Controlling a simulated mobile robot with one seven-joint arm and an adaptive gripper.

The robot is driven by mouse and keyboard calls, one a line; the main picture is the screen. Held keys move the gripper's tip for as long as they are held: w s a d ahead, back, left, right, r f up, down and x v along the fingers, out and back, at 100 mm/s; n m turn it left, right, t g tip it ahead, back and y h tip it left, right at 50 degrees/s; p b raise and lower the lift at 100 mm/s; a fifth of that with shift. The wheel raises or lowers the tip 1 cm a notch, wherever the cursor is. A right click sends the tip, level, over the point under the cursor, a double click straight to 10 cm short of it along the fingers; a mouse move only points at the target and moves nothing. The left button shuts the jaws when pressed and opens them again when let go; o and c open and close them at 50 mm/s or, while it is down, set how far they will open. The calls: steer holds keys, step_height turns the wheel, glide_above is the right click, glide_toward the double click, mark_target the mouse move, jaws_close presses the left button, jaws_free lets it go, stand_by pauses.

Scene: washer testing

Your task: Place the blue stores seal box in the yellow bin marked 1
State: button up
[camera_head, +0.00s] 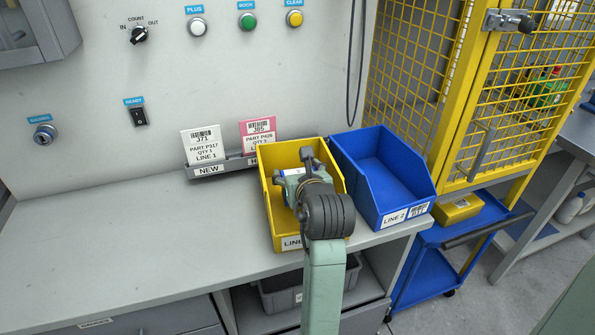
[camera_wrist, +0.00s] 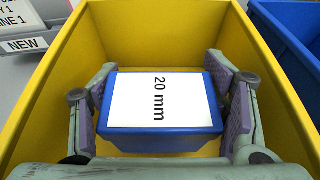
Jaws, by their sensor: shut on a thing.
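The blue box (camera_wrist: 160,141) with a white top label reading "20 mm" shows large in the wrist view. My gripper (camera_wrist: 170,105) has its two pads on either side of the box and is shut on it. The box is inside the outline of the yellow bin (camera_wrist: 160,28), between its walls; whether it touches the floor I cannot tell. In the head view the yellow bin (camera_head: 269,219) stands on the bench, its front label reading "LINE" with the number hidden by my arm. My gripper (camera_head: 292,188) reaches into it there, and the box is mostly hidden.
A blue bin (camera_head: 385,177) labelled LINE 2 stands right beside the yellow bin. A card rack (camera_head: 222,168) with two cards stands behind at the left. The bench (camera_head: 120,237) left of the bins is clear. A yellow mesh cage (camera_head: 425,75) stands at the right.

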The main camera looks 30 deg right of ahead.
steer(key=o, duration=1.1)
steer(key=shift+c, duration=0.2)
steer(key=shift+r, duration=0.2)
steer(key=b+v, duration=0.7)
steer(key=v, duration=0.5)
steer(key=shift+r, duration=0.4)
